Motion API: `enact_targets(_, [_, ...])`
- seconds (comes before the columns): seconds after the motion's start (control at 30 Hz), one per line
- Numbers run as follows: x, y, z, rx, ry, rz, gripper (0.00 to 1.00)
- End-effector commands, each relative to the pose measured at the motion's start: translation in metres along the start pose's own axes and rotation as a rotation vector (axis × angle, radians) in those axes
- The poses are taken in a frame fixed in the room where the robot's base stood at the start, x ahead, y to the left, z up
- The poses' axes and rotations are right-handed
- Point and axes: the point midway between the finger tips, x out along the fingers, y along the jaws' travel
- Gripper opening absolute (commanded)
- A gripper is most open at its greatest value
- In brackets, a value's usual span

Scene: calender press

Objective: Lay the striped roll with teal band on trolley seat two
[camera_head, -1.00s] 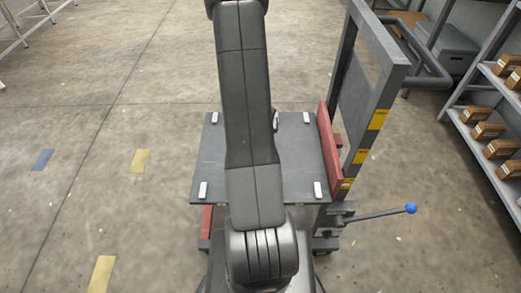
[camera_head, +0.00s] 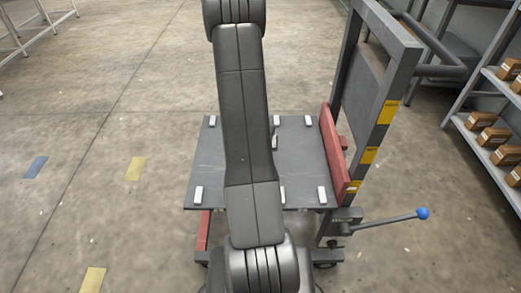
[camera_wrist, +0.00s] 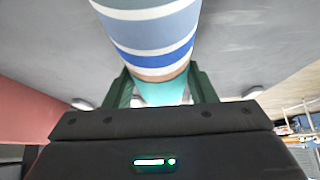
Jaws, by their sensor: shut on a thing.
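The striped roll (camera_wrist: 152,35), white and blue with a teal band (camera_wrist: 162,92), shows in the wrist view. My gripper (camera_wrist: 163,88) has its two green fingers shut on it around the teal band. The roll's far end runs out of the top of the picture. In the head view my arm hides the roll and nearly all of the gripper. The trolley has a flat grey deck (camera_head: 302,165) with small white blocks along its far and near edges, such as the near right block (camera_head: 322,195). I cannot tell which blocks mark seat two. The roll is over a grey surface.
A red bar (camera_head: 334,150) and an upright grey frame (camera_head: 387,115) bound the deck's right side. A lever with a blue knob (camera_head: 422,213) sticks out at the lower right. Shelves with brown boxes (camera_head: 492,138) stand far right. The floor at left is open.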

Motion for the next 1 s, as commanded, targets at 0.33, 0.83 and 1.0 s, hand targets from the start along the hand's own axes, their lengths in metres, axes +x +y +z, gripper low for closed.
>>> enact_targets(0.33, [0.002, 0.0, 0.001, 0.0, 0.0, 0.0, 0.72])
enact_targets(0.83, [-0.021, 0.0, -0.003, 0.001, 0.001, 0.0, 0.72])
enact_targets(1.0, [-0.061, 0.0, -0.004, -0.001, 0.001, -0.001, 0.72])
